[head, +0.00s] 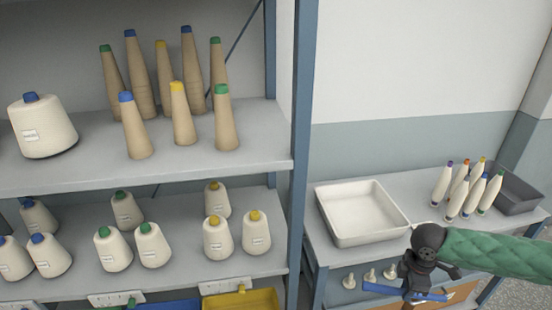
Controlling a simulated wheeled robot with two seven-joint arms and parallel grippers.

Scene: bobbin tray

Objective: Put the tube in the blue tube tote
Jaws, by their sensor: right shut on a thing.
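My right gripper (408,292) is dark with a blue crossbar and comes in from the right, low in front of the side table. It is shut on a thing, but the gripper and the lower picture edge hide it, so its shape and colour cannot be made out. Tan cone tubes with coloured tips, such as a yellow-tipped tube (182,118), stand upright on the upper shelf at left. A blue tote (168,307) shows only partly at the bottom edge, below the lower shelf and well left of the gripper. My left gripper is not in view.
A blue shelf post (302,130) stands between the shelves and the gripper. A yellow tote (242,301) is right of the blue one. A white tray (372,238), slim white bobbins (457,193) and a grey tote (520,190) are on the table. Yarn cones (115,250) fill the lower shelf.

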